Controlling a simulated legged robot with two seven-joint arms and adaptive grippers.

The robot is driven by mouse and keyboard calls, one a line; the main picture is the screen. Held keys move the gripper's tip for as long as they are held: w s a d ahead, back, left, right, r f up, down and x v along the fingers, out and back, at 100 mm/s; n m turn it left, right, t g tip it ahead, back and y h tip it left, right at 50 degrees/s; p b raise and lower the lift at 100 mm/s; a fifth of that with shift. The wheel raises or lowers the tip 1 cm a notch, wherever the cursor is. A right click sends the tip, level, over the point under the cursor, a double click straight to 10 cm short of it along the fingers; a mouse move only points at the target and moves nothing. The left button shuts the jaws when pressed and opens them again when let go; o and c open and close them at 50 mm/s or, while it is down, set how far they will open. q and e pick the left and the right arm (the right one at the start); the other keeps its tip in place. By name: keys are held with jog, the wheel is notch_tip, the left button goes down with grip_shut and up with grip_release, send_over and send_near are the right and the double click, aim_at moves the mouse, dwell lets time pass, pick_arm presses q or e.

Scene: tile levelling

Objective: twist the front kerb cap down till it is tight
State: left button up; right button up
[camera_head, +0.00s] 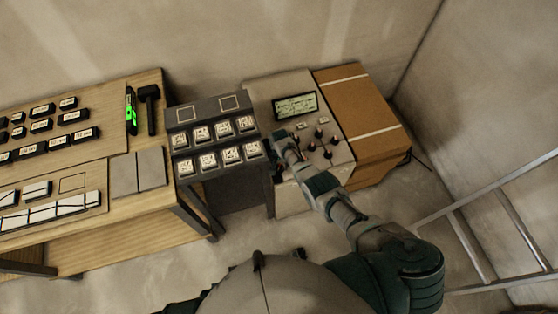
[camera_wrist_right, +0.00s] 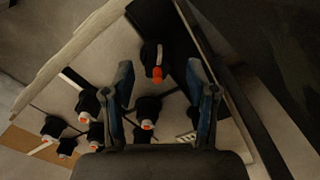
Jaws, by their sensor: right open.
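Several black caps with orange-red marks stand on the pale sloping panel (camera_head: 262,92). In the right wrist view, one black cap (camera_wrist_right: 157,54) stands apart from the others near a dark panel edge, between the fingertips of my right gripper (camera_wrist_right: 160,76). The fingers are spread with a gap on both sides of it. I cannot tell for certain that this is the front kerb cap. In the head view my right gripper (camera_head: 280,143) is over the panel's left side and hides what is under it. My left gripper is out of view.
Other black caps (camera_wrist_right: 147,108) stand close to the fingers. A grey rack (camera_head: 182,154) of white-topped pieces adjoins the panel on the left. A brown box (camera_head: 362,110) stands on the right. A wooden table (camera_head: 150,215) is farther left, and a ladder (camera_head: 470,245) is at the right.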

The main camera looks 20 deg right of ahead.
notch_tip(320, 180, up, 12)
dwell(0.5)
jog(key=shift+w+f, duration=0.1)
